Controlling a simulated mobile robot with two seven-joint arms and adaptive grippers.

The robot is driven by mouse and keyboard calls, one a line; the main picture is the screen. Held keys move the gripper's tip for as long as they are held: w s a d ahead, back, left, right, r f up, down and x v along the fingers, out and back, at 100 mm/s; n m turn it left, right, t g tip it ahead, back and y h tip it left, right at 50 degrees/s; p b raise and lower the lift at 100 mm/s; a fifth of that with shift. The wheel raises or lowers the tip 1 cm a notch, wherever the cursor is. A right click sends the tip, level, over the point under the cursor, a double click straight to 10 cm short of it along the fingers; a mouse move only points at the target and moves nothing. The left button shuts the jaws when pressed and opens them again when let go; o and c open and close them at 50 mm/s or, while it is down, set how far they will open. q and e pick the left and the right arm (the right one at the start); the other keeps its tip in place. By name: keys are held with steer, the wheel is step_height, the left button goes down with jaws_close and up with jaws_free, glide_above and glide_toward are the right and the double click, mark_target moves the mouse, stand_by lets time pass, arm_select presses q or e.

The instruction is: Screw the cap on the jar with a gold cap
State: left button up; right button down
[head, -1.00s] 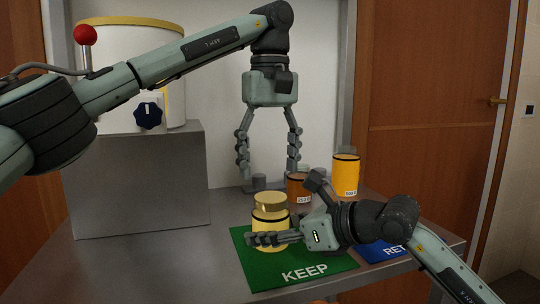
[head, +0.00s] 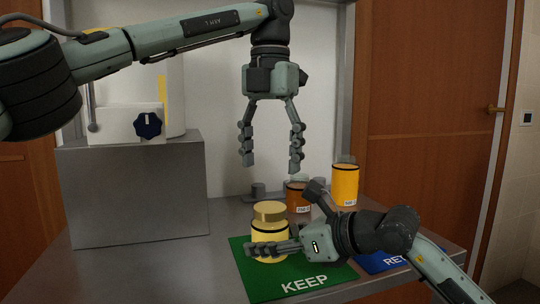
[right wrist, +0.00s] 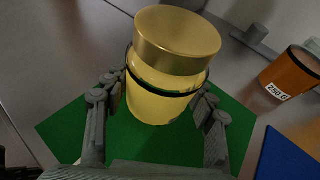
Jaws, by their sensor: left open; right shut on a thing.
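The jar (head: 268,232) is pale yellow with a dark band near its top and stands upright on the green KEEP mat (head: 290,285). Its gold cap (head: 270,211) sits on top of it. In the right wrist view, the cap (right wrist: 177,40) looks slightly tilted on the jar (right wrist: 160,98); whether its thread is engaged cannot be seen. My right gripper (head: 268,248) is shut on the jar's body from the right, one finger across its front. My left gripper (head: 270,165) is open and empty, pointing down above the jar and its cap, apart from them.
An orange jar (head: 345,184) and a smaller brown-orange jar (head: 297,196) stand behind my right arm. A blue mat (head: 378,262) lies to the right. A grey block (head: 135,195) bearing a white tank with a dark knob (head: 148,125) stands at the left.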

mark_target(270, 206)
arm_select(q)
steer(key=shift+n, duration=0.4)
steer(key=shift+f, duration=4)
steer(key=c, duration=1.2)
steer(key=o, duration=1.3)
step_height(270, 206, up, 12)
steer(key=shift+r, duration=0.1)
